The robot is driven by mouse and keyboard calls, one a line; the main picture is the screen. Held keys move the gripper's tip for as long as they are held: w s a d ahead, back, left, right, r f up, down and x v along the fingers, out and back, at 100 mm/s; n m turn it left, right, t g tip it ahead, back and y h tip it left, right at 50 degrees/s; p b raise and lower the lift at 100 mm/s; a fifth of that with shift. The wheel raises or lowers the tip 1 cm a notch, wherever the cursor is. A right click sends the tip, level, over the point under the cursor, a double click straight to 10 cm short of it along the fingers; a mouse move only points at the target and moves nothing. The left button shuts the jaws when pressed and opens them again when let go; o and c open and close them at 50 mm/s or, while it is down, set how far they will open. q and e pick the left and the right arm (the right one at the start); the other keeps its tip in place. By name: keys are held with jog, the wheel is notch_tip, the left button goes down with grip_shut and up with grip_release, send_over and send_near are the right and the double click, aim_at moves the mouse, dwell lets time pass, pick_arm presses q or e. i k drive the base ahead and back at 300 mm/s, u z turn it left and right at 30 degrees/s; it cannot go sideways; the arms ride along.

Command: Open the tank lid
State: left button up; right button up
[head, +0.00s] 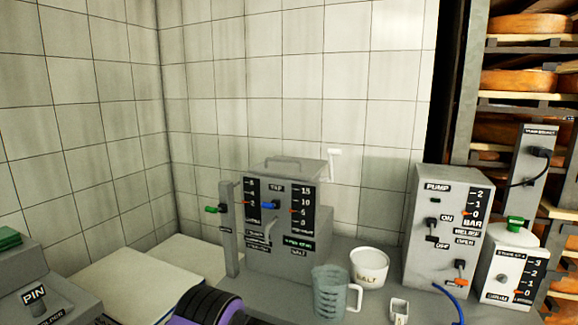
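The tank (320,238) is a grey box with gauges on its front, standing on the counter against the tiled wall. Its lid (300,172) is a flat grey plate with a raised bar handle (283,160). The lid lies flat across the tank top and looks shut. The front carries two black scales with orange marks, a blue tap handle (270,205) and a label reading "TAP". A white lever (334,160) rises by the lid's right edge.
A post with a green-handled lever (214,209) stands left of the tank. In front are a greenish jug (328,292) and a white salt tub (369,268). A pump box (425,210) and a smaller gauge box (507,260) stand right. Cheese shelves (520,83) are behind.

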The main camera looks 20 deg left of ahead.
aim_at(306, 169)
jog(key=z, duration=0.05)
jog(key=i, duration=1.05)
jog(key=u, duration=0.7)
